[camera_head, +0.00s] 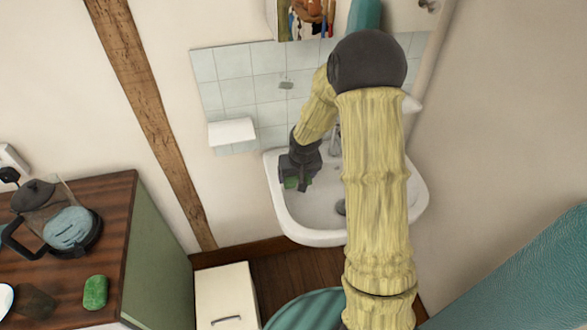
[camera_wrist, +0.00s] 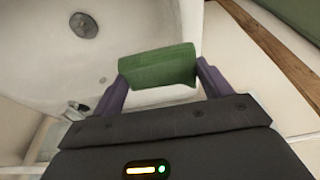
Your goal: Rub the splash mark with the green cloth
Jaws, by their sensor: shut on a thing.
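My gripper (camera_head: 296,182) is over the left inner side of the white washbasin (camera_head: 305,236). It is shut on the green cloth (camera_wrist: 158,66), a folded-looking green piece spanning the two fingers in the wrist view. In the head view only a little of the cloth (camera_head: 291,184) shows below the gripper. A small grey patch (camera_head: 286,85) is on the tiles above the basin, up and left of the gripper; I cannot tell whether it is the splash mark or a fitting. Whether the cloth touches the basin is unclear.
A white ledge (camera_head: 232,132) juts from the tiled wall left of the basin. The basin's drain (camera_wrist: 84,25) shows in the wrist view. At left, a wooden-topped cabinet (camera_head: 65,200) holds a glass kettle (camera_head: 62,222) and a green block (camera_head: 95,292). A white bin-like box (camera_head: 224,290) stands below.

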